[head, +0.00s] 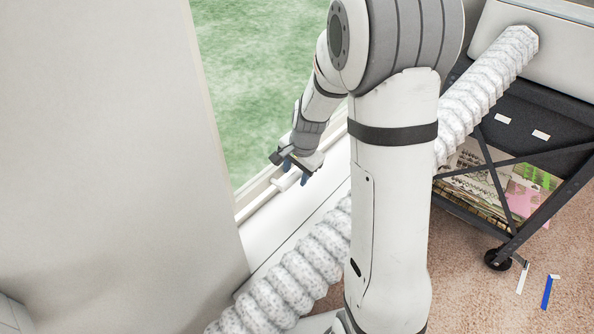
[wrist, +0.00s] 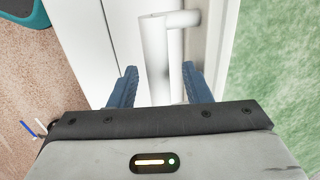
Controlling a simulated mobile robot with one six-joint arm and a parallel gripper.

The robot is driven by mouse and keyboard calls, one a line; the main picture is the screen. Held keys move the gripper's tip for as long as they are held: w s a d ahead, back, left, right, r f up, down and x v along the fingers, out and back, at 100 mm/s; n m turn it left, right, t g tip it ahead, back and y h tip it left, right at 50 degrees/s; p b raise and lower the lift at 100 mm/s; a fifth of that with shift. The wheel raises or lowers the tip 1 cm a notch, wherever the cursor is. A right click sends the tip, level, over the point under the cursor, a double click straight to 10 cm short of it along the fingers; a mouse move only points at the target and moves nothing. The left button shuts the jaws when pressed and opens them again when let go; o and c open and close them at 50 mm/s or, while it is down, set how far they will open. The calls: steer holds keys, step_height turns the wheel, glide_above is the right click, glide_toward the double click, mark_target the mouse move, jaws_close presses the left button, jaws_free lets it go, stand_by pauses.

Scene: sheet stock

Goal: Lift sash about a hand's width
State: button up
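The white sash (head: 246,207) runs along the foot of the window, with green ground showing through its glass. A white bar handle (wrist: 155,55) stands on the sash frame (wrist: 216,40) on a short post. My gripper (wrist: 158,88) is open, one blue finger on each side of the handle, with a gap showing on both sides. In the head view my gripper (head: 297,178) is down at the sash's lower rail; there the handle is partly hidden by it. I cannot tell how deep the bar sits between the fingers.
A white ribbed hose (head: 300,270) crosses below the sill, passes behind my arm and reaches a pale appliance (head: 560,50) at upper right. A black wheeled cart (head: 545,125) stands under it. A wall (head: 100,130) borders the left.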

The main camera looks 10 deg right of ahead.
step_height(320, 180, up, 8)
steer(key=s+p, duration=0.1)
steer(key=shift+d+f+p, duration=0.15)
steer(key=shift+d+p, duration=0.15)
steer(key=shift+d, duration=0.1)
steer(key=shift+s, duration=0.1)
steer(key=s+r+n+h+p, duration=0.1)
steer(key=s+r+n+p, duration=0.9)
steer(key=s+r, duration=1)
steer(key=shift+r+n+t+p, duration=0.4)
steer(key=shift+r+p, duration=0.5)
steer(key=shift+p, duration=0.35)
steer(key=shift+d, duration=0.1)
